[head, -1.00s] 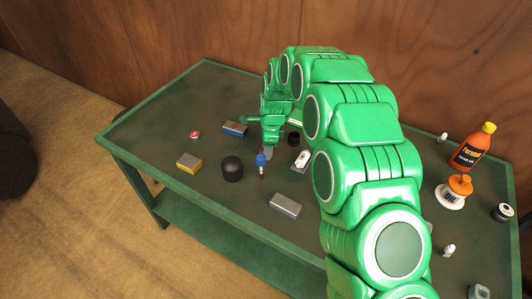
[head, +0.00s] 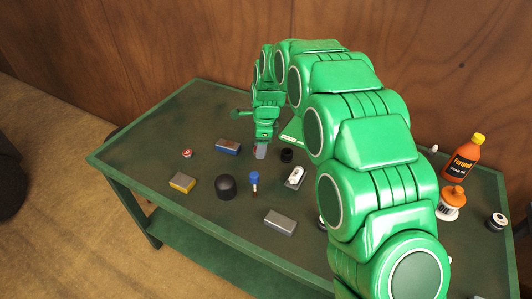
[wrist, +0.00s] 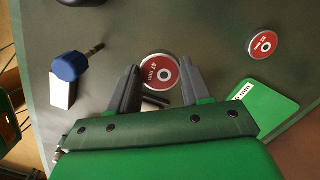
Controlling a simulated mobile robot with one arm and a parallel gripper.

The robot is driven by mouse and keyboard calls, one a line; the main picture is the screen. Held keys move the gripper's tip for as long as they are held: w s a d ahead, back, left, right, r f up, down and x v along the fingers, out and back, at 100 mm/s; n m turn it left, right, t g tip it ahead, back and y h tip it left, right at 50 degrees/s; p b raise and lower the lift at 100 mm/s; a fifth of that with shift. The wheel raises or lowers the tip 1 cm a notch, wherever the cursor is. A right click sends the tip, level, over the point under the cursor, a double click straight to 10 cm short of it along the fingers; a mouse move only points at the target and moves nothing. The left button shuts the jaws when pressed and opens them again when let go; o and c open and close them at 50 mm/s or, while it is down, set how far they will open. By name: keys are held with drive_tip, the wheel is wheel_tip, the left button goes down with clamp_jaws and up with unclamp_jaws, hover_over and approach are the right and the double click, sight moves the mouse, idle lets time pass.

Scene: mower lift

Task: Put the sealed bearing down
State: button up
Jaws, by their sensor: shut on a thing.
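My gripper (head: 261,152) is above the far middle of the green table. In the wrist view its two dark fingers (wrist: 160,72) are shut on a round bearing (wrist: 160,68) with a red ring marked "47 mm" and a metal rim. The bearing's face is toward the camera, between the fingertips. In the head view the fingers hide it. A second, smaller-looking red-ringed bearing (wrist: 263,44) lies apart to the right in the wrist view. A green plate (wrist: 267,108) with a white "mm" label is right of the fingers; part of it shows behind the gripper in the head view (head: 292,132).
A blue-topped tool (head: 254,182), a black dome (head: 225,187), a black cylinder (head: 287,155) and a white-topped block (head: 294,178) stand near the gripper. Blue (head: 228,146), yellow (head: 182,183) and grey (head: 280,222) boxes lie around. Bottles (head: 463,160) stand right.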

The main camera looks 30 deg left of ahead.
drive_tip(key=w+d+r+m, duration=0.1)
drive_tip(key=w+d+r, duration=0.4)
drive_tip(key=w+d, duration=0.65)
hover_over(299, 139)
drive_tip(key=shift+m, duration=0.3)
drive_tip(key=shift+s+d+f, duration=0.1)
drive_tip(key=shift+f, duration=2.3)
drive_tip(key=shift+d+f, duration=0.1)
drive_tip(key=shift+f, duration=2.3)
drive_tip(key=shift+a+f, duration=0.1)
drive_tip(key=shift+f, duration=0.1)
drive_tip(key=shift+w+f, duration=0.2)
drive_tip(key=shift+f, duration=1.35)
drive_tip(key=shift+f, duration=0.1)
drive_tip(key=o, duration=1.1)
